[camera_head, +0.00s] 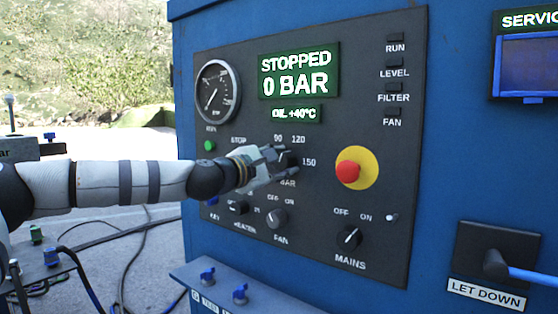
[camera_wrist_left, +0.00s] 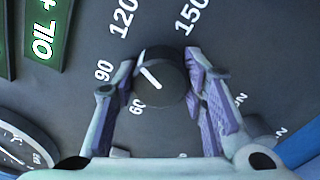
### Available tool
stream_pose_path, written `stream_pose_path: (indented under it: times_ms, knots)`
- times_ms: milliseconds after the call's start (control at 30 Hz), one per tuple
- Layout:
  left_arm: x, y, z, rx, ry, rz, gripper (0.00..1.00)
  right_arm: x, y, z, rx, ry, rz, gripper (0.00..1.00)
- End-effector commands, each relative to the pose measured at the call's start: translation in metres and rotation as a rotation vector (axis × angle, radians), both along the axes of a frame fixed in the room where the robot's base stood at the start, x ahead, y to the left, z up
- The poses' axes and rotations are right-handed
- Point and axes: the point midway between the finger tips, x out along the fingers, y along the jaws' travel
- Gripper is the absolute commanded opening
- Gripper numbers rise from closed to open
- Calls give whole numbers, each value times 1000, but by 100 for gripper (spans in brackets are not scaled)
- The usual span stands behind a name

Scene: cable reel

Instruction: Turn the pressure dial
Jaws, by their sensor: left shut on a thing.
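The pressure dial (camera_head: 290,159) is a black round knob on the dark control panel, with 90, 120 and 150 printed around it and BAR below. My left gripper (camera_head: 276,163) reaches it from the left and partly hides it. In the left wrist view the dial (camera_wrist_left: 164,76) sits between the two fingers, and the gripper is shut on it. Its white mark points to the upper left in that view, roughly between the 90 and 120 labels. The display (camera_head: 298,73) reads STOPPED and 0 BAR. My right gripper is not in view.
A red stop button on a yellow disc (camera_head: 357,168) is right of the dial. The fan knob (camera_head: 277,218) and mains knob (camera_head: 349,238) are below. A round gauge (camera_head: 217,91) is at upper left. A blue-handled lever (camera_head: 497,264) is at lower right.

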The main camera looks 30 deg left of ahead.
Motion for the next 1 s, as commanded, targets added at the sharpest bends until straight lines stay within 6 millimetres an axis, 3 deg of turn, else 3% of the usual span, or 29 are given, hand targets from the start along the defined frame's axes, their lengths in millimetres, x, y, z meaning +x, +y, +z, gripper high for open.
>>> stream_pose_path:
  times_ms: [300,800,833,900,1000]
  knots:
    - [0,0,0,96,-7,1,11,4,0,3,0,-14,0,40]
    - [0,0,-1,112,-7,1,11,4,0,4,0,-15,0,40]
    - [0,0,-1,112,-7,1,41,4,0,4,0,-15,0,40]
    - [0,0,-1,111,-7,1,57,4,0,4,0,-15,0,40]
    - [0,0,-1,111,-8,1,59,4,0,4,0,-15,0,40]
